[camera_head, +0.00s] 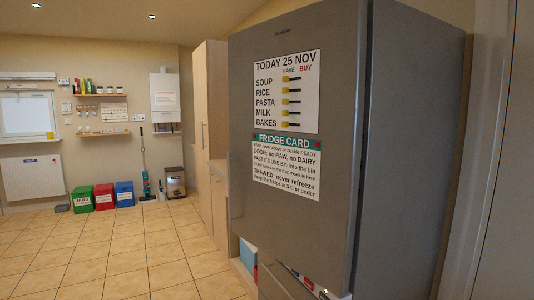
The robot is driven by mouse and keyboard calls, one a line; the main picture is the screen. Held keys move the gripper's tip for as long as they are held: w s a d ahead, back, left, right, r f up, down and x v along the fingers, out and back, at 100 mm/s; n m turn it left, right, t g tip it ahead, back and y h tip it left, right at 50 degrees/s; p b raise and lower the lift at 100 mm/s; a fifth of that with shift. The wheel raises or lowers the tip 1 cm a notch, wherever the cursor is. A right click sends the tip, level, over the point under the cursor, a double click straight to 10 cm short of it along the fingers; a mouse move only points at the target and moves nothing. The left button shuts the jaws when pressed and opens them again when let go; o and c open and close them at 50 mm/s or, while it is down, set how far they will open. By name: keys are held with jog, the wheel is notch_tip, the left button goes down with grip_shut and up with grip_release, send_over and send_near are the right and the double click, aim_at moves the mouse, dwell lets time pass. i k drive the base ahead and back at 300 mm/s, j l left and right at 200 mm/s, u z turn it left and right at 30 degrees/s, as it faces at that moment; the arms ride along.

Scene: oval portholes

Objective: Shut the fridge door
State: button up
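A tall grey fridge (415,150) stands close by on the right. Its upper door (270,215) faces me, with a slim vertical handle (231,185) at its left edge. The door carries a white shopping list (287,92) and a fridge card (287,165). I cannot tell from this angle whether the upper door is fully against the body. Below its lower edge, a grey lower front (275,284) shows, with some white, red and blue items (310,284) behind it, partly cut off by the frame. My gripper is not in view.
Tall wooden cabinets (210,130) and a lower unit (219,210) stand left of the fridge. Tiled floor (130,250) is clear on the left. A pale frame (500,180) borders the right.

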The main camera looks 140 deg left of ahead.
aim_at(293, 196)
jog(key=u, duration=4.2)
jog(key=i+j, duration=0.35)
jog(key=i+j+u, duration=0.1)
jog(key=i+j, duration=0.25)
jog(key=j, duration=0.2)
